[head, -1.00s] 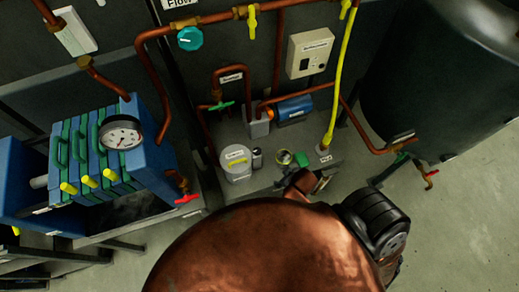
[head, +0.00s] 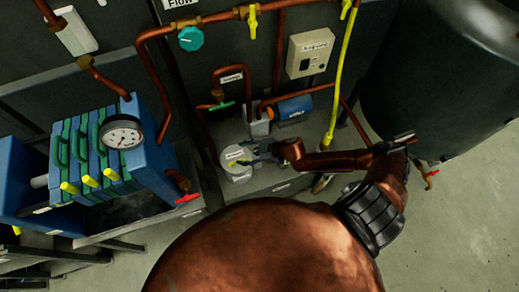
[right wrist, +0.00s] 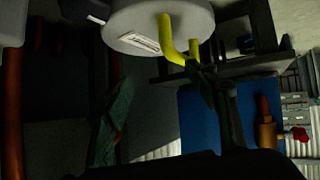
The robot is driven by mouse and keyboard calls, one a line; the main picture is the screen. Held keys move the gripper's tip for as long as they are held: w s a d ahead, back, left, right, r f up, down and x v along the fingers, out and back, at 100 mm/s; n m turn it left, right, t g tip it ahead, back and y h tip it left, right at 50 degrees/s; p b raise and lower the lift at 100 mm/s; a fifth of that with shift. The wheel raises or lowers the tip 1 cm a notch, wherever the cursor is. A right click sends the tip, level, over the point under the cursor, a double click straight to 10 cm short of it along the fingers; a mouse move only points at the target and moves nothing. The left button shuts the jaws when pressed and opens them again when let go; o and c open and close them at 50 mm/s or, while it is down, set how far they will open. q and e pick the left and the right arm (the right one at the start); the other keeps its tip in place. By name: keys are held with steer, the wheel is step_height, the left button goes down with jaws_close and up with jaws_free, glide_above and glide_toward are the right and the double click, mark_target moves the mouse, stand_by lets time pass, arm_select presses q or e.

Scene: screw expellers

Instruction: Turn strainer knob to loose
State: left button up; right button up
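The strainer (head: 232,157) is a pale grey cylinder with a label on top, standing on the grey bench. Its knob (right wrist: 172,40) is a yellow bent bar on the labelled end, large at the top of the right wrist view. In the head view the knob is small and partly covered by my right gripper (head: 257,160), which reaches in from the right. In the right wrist view, my right gripper's dark fingers (right wrist: 160,105) stand apart with nothing between them. One fingertip is close to the knob's tip; I cannot tell if they touch. My left gripper is not in view.
A blue motor (head: 294,109), a grey control box (head: 311,52) and copper pipes stand behind the strainer. A yellow hose (head: 342,75) runs down beside my right arm. The blue filter press (head: 95,150) is left, a dark tank (head: 440,80) right.

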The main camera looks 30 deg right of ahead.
steer(key=s+d+n+g, duration=0.1)
steer(key=s+d+g, duration=0.25)
steer(key=d, duration=0.95)
steer(key=x, duration=0.2)
steer(key=b+x, duration=0.1)
steer(key=x, duration=0.4)
steer(key=shift+w+a+f, duration=0.1)
steer(key=shift+w, duration=0.25)
steer(key=shift+c, duration=0.7)
steer(key=c, duration=1)
steer(key=shift+n+b, duration=0.3)
